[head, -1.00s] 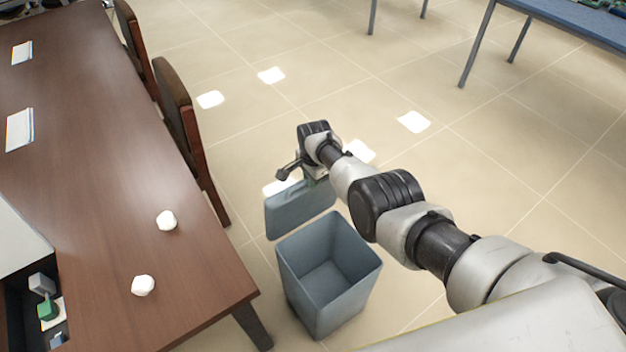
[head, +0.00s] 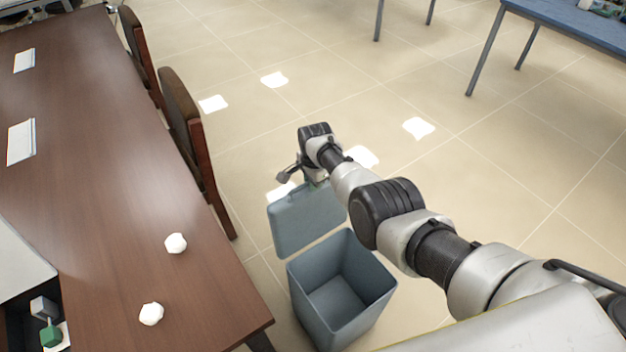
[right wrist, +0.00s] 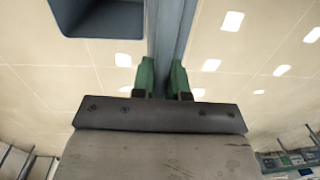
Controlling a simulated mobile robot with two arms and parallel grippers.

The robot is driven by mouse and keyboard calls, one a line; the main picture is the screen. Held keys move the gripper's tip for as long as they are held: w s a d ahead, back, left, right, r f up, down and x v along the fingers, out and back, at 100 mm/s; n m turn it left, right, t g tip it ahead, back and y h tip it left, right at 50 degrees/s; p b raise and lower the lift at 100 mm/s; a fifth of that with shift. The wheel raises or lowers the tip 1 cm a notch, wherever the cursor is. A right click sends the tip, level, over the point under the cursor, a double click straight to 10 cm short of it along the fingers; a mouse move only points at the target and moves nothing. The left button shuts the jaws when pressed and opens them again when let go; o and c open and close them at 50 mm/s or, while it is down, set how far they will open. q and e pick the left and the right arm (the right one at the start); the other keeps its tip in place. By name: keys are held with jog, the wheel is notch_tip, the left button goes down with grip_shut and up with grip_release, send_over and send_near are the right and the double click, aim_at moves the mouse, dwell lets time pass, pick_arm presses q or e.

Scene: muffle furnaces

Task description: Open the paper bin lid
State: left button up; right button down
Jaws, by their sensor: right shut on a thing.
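The blue-grey paper bin (head: 342,312) stands on the floor to the right of the wooden table, and its inside shows empty. Its blue-grey lid (head: 300,222) is off the opening, tilted up on the bin's far side. My right gripper (head: 306,182) is at the lid's upper edge. In the right wrist view, the green fingertips of my right gripper (right wrist: 162,80) are closed on the thin lid (right wrist: 168,32), seen edge-on between them. The bin also shows at the top left of that view (right wrist: 100,30). My left gripper is not in view.
A wooden table (head: 90,190) fills the left, with two crumpled white paper balls (head: 176,243) (head: 151,314) near its right edge. Chairs (head: 190,140) stand along its far side. White paper pieces (head: 418,127) lie on open floor. A blue table (head: 575,22) is at top right.

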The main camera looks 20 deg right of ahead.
jog(key=c, duration=1.1)
grip_release()
jog(key=shift+c, duration=0.2)
jog(key=shift+r, duration=0.1)
jog(key=shift+r, duration=0.25)
notch_tip(320, 180, up, 6)
jog(key=p, duration=0.3)
jog(key=shift+s+f+p, duration=0.15)
jog(key=shift+f+p, duration=0.1)
jog(key=shift+p, duration=0.05)
notch_tip(320, 180, up, 3)
jog(key=shift+r, duration=0.2)
jog(key=shift+s+d+r, duration=0.1)
jog(key=shift+r, duration=0.55)
